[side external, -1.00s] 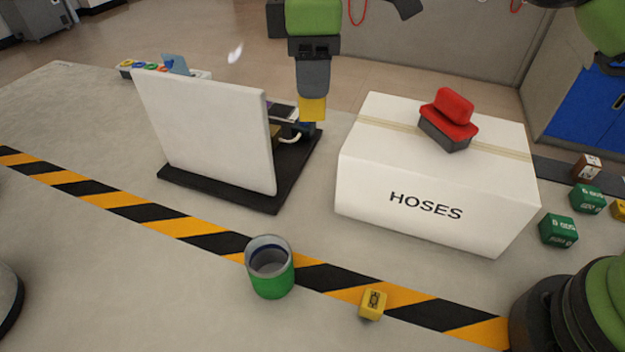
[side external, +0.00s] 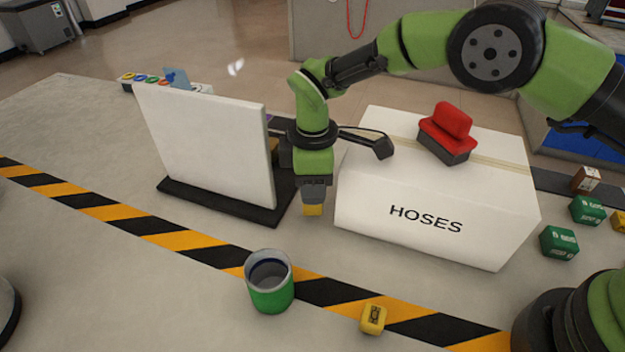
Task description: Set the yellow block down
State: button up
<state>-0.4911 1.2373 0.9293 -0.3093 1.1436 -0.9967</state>
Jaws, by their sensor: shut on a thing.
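My gripper (side external: 312,203) points down between the white panel and the HOSES box. The block appears to be above the table; the exact gap is hard to tell. Another yellow block (side external: 373,319), with a dark marking on its face, lies on the table at the front, by the striped tape and apart from my gripper.
A white panel (side external: 205,140) stands on a black base (side external: 225,204) to the left. The white HOSES box (side external: 430,220) carries a red-topped brush (side external: 447,132). A green and white cup (side external: 270,290) stands in front. Green blocks (side external: 559,242) lie right.

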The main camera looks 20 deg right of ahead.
jog(key=shift+f, duration=0.65)
jog(key=o, duration=0.9)
jog(key=shift+o, duration=0.2)
jog(key=s+d+r+m+t, duration=0.1)
jog(key=d+r+m, duration=0.1)
jog(key=r, duration=0.9)
jog(key=d+r+m, duration=0.1)
jog(key=d+r, duration=0.2)
jog(key=r, duration=0.7)
jog(key=s+d+r+m+t+y, duration=0.2)
jog(key=s+d+r+m, duration=0.3)
jog(key=s+d+r, duration=0.15)
jog(key=s+d+m+t, duration=0.2)
jog(key=s+d+m, duration=0.1)
jog(key=s, duration=0.5)
jog(key=s+d+m+t, duration=0.2)
jog(key=s+d+m, duration=0.1)
jog(key=s+m, duration=0.3)
jog(key=shift+s+f+m, duration=0.15)
jog(key=shift+s+m, duration=0.15)
jog(key=shift+s, duration=0.85)
